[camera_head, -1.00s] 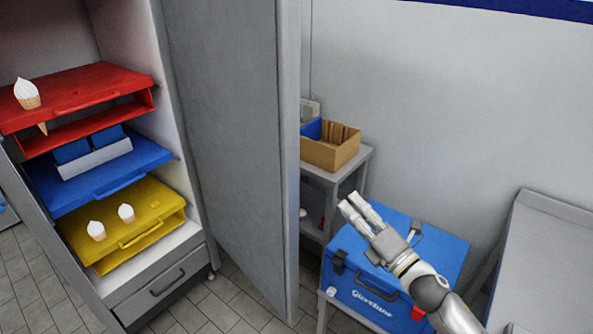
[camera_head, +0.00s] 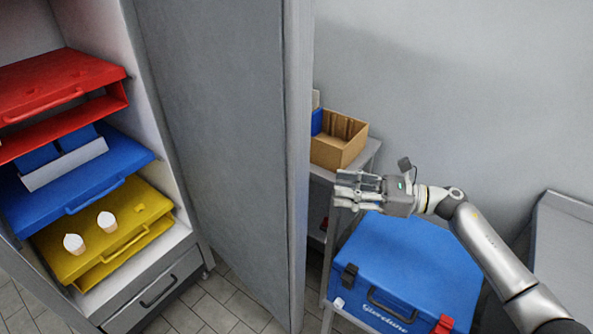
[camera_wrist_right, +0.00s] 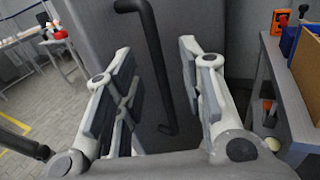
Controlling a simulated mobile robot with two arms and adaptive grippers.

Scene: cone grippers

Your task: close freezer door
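The grey freezer door (camera_head: 225,130) stands open in the head view, its edge facing me. The freezer (camera_head: 160,270) is to its left, with red (camera_head: 60,85), blue (camera_head: 85,185) and yellow (camera_head: 125,225) trays inside. My right gripper (camera_head: 340,188) is to the right of the door edge, apart from it, pointing left. In the right wrist view the gripper (camera_wrist_right: 150,75) is open, its fingers spread, with the black door handle (camera_wrist_right: 155,65) showing between them, farther ahead. Whether the fingers touch the handle cannot be told. My left gripper is not in view.
A blue cooler box (camera_head: 400,265) stands below my right arm. A cardboard box (camera_head: 338,140) sits on a grey shelf (camera_head: 365,160) behind the door. A grey table (camera_head: 565,240) is at the right. White cones (camera_head: 105,222) stand on the yellow tray.

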